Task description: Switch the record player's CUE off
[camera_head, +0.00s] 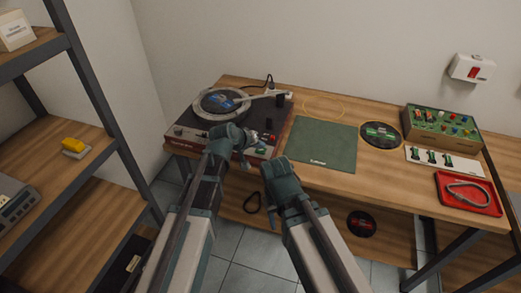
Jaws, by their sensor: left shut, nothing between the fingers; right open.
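The record player (181,133) stands at the left end of the wooden workbench, with a disc (221,103) on its platter and a pale tonearm (268,95) at its right. Small controls sit along its front right, including a green one (262,149); which is the CUE, and how it is set, is too small to tell. My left gripper (246,143) is shut and empty at the player's front right controls; whether it touches one I cannot tell. My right gripper (277,164) is open, in front of the bench edge, apart from the player; its fingers are mostly hidden.
A green mat (322,143) lies right of the player, then a dark record (380,135). A green control box (438,127), a white switch panel (443,160) and a red tray (468,205) with a grey cable fill the right end. A shelf rack (100,110) stands at left.

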